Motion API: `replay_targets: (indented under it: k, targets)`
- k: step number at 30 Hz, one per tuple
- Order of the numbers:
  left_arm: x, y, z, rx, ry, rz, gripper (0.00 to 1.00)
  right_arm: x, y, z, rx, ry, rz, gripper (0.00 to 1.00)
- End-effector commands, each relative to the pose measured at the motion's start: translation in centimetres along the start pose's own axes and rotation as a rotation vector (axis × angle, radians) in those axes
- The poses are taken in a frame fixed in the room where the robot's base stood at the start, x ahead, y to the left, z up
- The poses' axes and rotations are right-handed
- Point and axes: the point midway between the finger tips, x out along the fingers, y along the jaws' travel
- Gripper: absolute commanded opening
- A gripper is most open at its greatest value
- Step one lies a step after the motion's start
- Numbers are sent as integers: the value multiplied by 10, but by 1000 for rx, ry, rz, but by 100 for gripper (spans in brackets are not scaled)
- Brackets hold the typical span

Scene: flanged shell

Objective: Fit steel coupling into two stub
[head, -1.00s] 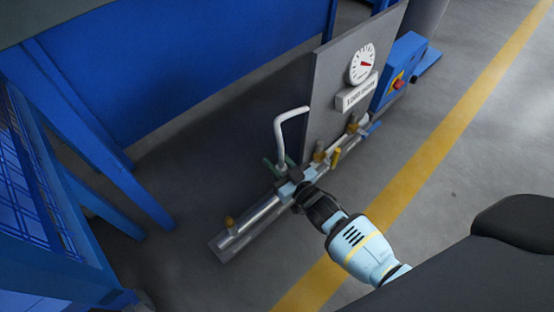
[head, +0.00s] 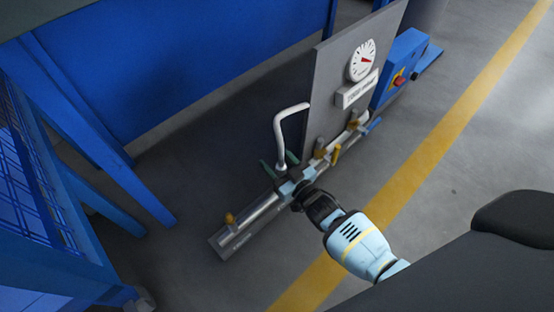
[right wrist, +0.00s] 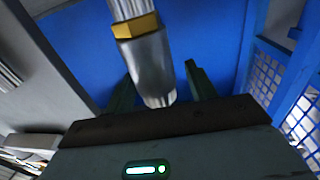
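A pale bent hose (head: 279,130) arches from the grey panel and hangs down to my right gripper (head: 279,163). In the right wrist view its lower end is a steel coupling (right wrist: 150,68) with a brass collar (right wrist: 136,27). The coupling hangs between the two dark green fingers of my right gripper (right wrist: 160,88), with a gap visible on each side, so the gripper looks open around it. A steel pipe (head: 254,220) with brass-topped stubs (head: 229,219) runs along the floor rail under the gripper. Stub numbers cannot be read. My left gripper is not in view.
The grey panel (head: 335,75) carries a dial gauge (head: 362,60) and a label plate. A blue box (head: 400,68) stands at its far end. Blue frames (head: 110,165) are at the left. Open floor and a yellow line (head: 425,165) lie to the right.

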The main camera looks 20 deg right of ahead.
Motion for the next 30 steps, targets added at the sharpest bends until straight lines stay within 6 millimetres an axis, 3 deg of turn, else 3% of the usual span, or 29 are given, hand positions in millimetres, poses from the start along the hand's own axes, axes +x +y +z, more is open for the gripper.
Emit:
replay_targets:
  k: [8, 21, 30]
  targets:
    - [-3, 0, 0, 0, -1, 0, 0, -10, 0, 2, 0, -5, 0, 55]
    - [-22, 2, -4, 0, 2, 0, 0, -71, 0, -1, 0, -1, 1, 55]
    - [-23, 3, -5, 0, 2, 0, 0, -78, 0, 0, 0, 0, 0, 55]
